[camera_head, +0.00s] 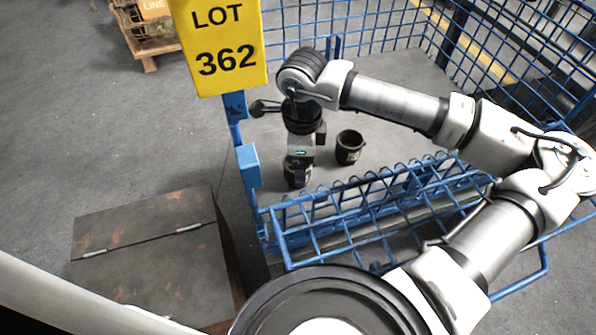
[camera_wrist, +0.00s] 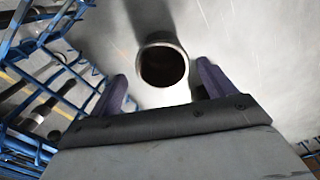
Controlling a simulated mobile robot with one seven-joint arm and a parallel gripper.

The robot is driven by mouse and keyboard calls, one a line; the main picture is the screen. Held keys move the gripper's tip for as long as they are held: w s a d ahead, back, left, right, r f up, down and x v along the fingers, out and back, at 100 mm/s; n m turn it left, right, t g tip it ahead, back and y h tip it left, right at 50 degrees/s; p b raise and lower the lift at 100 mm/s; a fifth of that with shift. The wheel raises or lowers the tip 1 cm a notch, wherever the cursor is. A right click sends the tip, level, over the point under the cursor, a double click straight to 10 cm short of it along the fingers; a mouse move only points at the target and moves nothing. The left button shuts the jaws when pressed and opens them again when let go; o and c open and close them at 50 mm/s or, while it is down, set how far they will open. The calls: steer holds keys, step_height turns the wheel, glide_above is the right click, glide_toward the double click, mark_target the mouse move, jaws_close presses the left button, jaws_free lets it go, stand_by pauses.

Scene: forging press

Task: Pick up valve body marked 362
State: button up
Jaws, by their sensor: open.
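A dark, cup-like valve body (camera_head: 349,149) stands upright on the grey floor of the blue wire cage, right of my gripper (camera_head: 299,170). A second dark valve body (camera_head: 291,178) is at my gripper, partly hidden by it. The yellow sign (camera_head: 222,45) on the cage reads LOT 362; no number is readable on the parts. In the wrist view, my gripper (camera_wrist: 162,71) is open, with a round, hollow valve body (camera_wrist: 163,44) between and slightly beyond its two dark fingers. A gap shows on each side of it.
The cage's lowered front mesh (camera_head: 370,200) lies close in front of the parts, and its blue side post (camera_head: 247,166) stands to the left. A closed, rusty grey box (camera_head: 145,235) stands outside at lower left. Bare cage floor (camera_head: 390,95) lies behind the parts.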

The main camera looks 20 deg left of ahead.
steer(key=f, duration=0.5)
steer(key=shift+w+a, duration=0.15)
steer(key=shift+a, duration=0.25)
steer(key=shift+c, duration=0.4)
steer(key=c, duration=1.2)
steer(key=shift+c, duration=0.3)
steer(key=shift+r, duration=0.15)
